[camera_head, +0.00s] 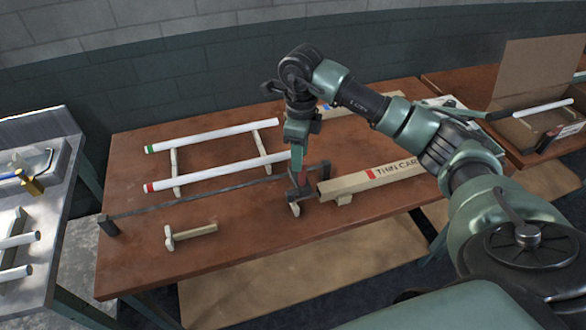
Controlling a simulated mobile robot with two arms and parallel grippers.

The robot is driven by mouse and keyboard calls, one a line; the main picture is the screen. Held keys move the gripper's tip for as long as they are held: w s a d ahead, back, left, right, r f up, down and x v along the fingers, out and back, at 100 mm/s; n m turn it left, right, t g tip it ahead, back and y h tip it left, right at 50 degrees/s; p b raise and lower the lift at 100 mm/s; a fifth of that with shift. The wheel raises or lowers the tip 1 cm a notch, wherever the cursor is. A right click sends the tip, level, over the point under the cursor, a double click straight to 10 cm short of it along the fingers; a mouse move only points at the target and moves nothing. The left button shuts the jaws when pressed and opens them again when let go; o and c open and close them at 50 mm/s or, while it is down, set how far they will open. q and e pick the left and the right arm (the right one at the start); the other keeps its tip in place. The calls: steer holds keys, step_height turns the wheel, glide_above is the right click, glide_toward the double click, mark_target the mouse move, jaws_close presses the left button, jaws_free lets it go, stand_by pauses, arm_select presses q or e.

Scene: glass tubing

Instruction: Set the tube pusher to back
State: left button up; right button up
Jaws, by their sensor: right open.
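My right gripper (299,180) points down at the right end of a long dark rail (200,197), and it is open. Below it is a small dark block with a pale wooden foot (295,209), partly hidden by the fingers; this looks like the tube pusher on the rail. I cannot tell whether the fingers touch it. The rail runs across the brown table to a dark end block (107,226) at the left. My left gripper is not in view.
A long carton (370,178) lies right of the gripper. Two white tubes, one green-tipped (210,134) and one red-tipped (215,171), rest on wooden supports behind the rail. A wooden mallet-like tool (190,234) lies in front. The table's front left (150,270) is clear.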

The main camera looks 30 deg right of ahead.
mark_target(302, 173)
steer(key=f, duration=0.1)
steer(key=s+f+p, duration=0.1)
steer(key=f, duration=0.2)
steer(key=shift+s+d, duration=0.15)
steer(key=shift+d, duration=0.2)
steer(key=shift+w+a+f+p, duration=0.1)
steer(key=shift+w+f+p, duration=0.1)
steer(key=shift+f, duration=0.3)
steer(key=shift+w+a+f+p, duration=0.1)
steer(key=shift+f+p, duration=0.1)
steer(key=shift+f, duration=0.55)
steer(key=shift+d, duration=0.1)
steer(key=c, duration=0.8)
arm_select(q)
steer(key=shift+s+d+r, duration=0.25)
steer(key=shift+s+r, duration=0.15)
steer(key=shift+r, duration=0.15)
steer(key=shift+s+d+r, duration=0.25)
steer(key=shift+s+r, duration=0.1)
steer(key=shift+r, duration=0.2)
arm_select(e)
jaws_close()
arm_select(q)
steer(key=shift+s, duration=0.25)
